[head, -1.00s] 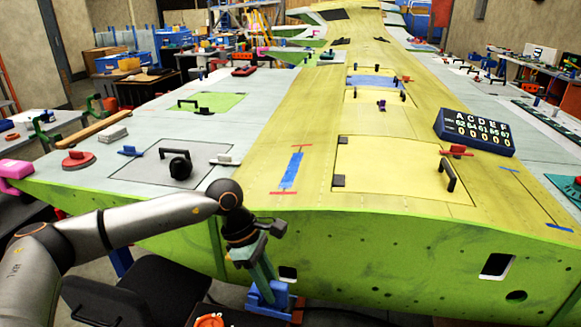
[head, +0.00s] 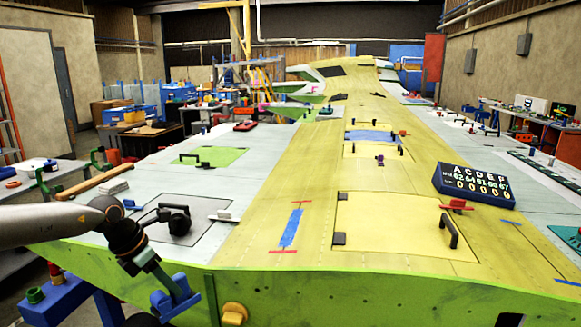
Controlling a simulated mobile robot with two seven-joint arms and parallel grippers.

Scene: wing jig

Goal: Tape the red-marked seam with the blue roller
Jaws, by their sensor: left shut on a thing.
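The seam marked by two short red bars runs up the yellow-green wing skin left of the middle. A blue strip (head: 292,229) lies along it, between the far red bar (head: 302,202) and the near red bar (head: 283,252). My left gripper (head: 167,285) is at the lower left, just off the wing's near edge, pointing down. It is shut on a blue tool (head: 180,303), which looks like the blue roller; its lower parts are hard to make out. The tool is apart from the seam, to its lower left. My right gripper is not in view.
A black headset-like object (head: 178,221) and a grey block (head: 228,215) lie on the grey panel left of the seam. A black handle (head: 447,231), a red clamp (head: 456,205) and a dark number board (head: 474,186) stand right of it. The skin around the seam is clear.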

